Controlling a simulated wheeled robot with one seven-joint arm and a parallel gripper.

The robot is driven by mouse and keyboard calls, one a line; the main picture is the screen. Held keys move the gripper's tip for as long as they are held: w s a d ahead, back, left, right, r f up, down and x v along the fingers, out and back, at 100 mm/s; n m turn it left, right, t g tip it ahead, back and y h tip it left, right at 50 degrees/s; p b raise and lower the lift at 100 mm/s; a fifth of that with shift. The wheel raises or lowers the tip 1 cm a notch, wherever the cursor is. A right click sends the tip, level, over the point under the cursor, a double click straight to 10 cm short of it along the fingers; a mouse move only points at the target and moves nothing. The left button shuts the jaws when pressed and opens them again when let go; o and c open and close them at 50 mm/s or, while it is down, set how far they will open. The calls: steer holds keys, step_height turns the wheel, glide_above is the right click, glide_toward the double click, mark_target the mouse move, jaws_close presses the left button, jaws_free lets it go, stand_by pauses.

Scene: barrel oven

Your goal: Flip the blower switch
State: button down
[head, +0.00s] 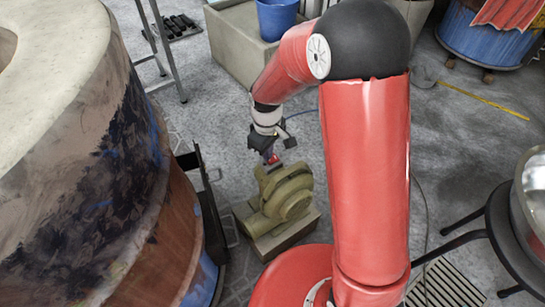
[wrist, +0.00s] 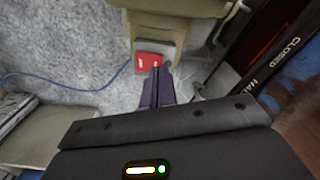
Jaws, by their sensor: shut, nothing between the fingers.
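The blower (head: 284,197) is an olive-green housing on a block on the floor, just below my gripper in the head view. In the wrist view its body (wrist: 180,8) fills the top edge. Its switch (wrist: 148,63) is a red piece on a grey box on the blower's side. A bit of red also shows near my fingertips in the head view. My gripper (wrist: 157,70) is shut and empty, its fingertips at the lower right edge of the red switch. I cannot tell whether they touch it.
The large barrel oven (head: 120,190) stands to the left, with a dark metal bracket (head: 203,195) beside the blower. A blue cable (wrist: 70,85) runs off left from the switch box. A black stool (head: 500,235) stands at right. Grey floor (head: 225,110) is clear behind my gripper.

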steer(key=shift+f+b, duration=0.45)
steer(key=shift+f, duration=0.3)
steer(key=shift+r, duration=0.1)
steer(key=shift+r+p, duration=2.75)
steer(key=shift+r, duration=0.8)
steer(key=shift+f, duration=0.1)
steer(key=s+d+r+m+t+p, duration=0.1)
steer(key=s+d+r+m, duration=0.2)
steer(key=r, duration=0.5)
steer(key=s+d+r+m+t, duration=0.2)
steer(key=s+d+r, duration=0.25)
steer(key=r, duration=0.35)
steer(key=s+d+r+m+t, duration=0.1)
steer(key=s+d+r+m, duration=0.1)
steer(key=s, duration=0.4)
steer(key=s+d+r+m+t+p, duration=0.1)
steer(key=s+d+r+m, duration=0.2)
steer(key=s+r, duration=0.3)
steer(key=shift+s+d+t, duration=0.3)
steer(key=shift+s+d, duration=0.05)
steer(key=shift+d, duration=0.3)
